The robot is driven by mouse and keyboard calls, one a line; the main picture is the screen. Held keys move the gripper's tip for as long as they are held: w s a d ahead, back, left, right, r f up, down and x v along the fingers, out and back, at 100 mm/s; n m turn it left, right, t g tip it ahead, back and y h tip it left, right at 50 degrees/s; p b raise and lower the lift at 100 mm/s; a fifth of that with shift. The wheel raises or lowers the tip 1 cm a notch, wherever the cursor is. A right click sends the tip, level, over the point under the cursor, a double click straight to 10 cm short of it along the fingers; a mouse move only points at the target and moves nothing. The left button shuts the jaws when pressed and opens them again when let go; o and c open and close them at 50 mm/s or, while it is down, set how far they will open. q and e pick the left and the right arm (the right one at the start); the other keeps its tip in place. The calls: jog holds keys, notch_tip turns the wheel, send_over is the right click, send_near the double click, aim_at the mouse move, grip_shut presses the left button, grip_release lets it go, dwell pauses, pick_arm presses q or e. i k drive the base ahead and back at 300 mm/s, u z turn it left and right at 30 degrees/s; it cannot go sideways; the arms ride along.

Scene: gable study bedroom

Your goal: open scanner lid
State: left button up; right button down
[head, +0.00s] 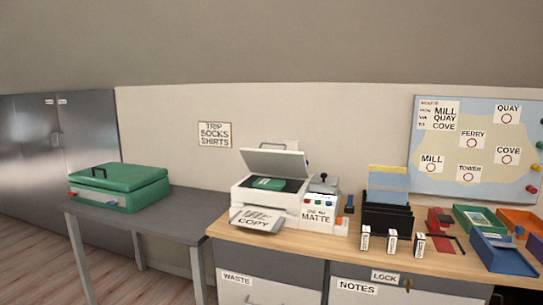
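The white scanner (270,200) stands on the wooden desk in the middle of the head view. Its grey lid (276,162) is raised and tilted back, with the dark glass bed showing under it. A green item (268,184) lies on the bed. A sheet marked COPY (257,220) sits at the scanner's front. Neither of my grippers is in view.
A green suitcase (119,186) lies on a grey table (185,212) at left. Right of the scanner stand a MATTE box (317,213), a black file holder (387,217), small labelled blocks (392,241) and coloured trays (504,254). A map board (478,150) hangs behind.

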aim_at(276, 162)
jog(key=u, duration=0.75)
jog(key=i, duration=1.5)
jog(key=z, duration=0.8)
jog(key=i, duration=0.4)
jog(key=z, duration=0.3)
